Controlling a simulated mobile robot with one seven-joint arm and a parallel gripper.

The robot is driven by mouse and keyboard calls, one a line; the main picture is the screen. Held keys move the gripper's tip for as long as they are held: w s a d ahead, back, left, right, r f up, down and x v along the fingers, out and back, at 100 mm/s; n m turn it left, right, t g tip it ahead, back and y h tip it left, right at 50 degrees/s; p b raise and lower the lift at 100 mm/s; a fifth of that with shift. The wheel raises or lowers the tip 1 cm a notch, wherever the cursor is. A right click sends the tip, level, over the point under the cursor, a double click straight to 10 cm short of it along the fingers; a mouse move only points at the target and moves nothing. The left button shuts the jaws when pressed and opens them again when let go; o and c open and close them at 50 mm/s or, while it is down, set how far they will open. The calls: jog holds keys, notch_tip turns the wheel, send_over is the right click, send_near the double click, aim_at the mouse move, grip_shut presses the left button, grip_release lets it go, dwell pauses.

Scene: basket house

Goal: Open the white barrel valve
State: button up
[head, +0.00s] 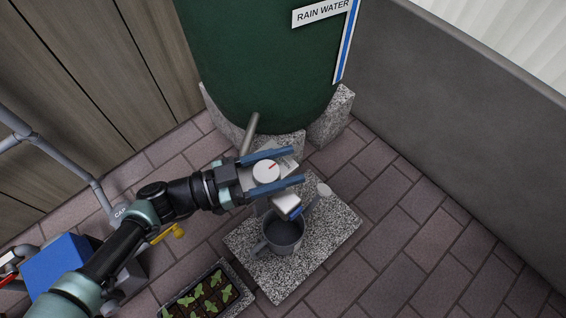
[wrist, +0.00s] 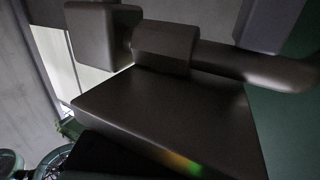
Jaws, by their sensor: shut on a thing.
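The white valve (head: 265,173) is on the pipework in front of the green rain barrel (head: 255,60). Its round top with a red mark shows between the two blue fingers of my gripper (head: 290,165) in the head view. My gripper is shut on the valve, with one finger on each side. A small white part with lettering shows between the fingertips. A white block (head: 287,206) shows just below the near finger. In the wrist view, a dark block (wrist: 170,115) and a bent pipe (wrist: 270,68) fill the close view; the contact is hidden there.
A grey watering can (head: 284,237) stands on a granite slab (head: 335,238) below my gripper. A seedling planter (head: 208,294), a blue box (head: 62,272) and a yellow handle (head: 170,233) are to the left. A grey wall (head: 460,100) bounds the right; paving there is clear.

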jog(key=shift+a+f, duration=0.1)
jog(key=o, duration=1.4)
jog(key=p+v, duration=0.2)
jog(key=v, duration=1.1)
jog(key=shift+p, duration=0.3)
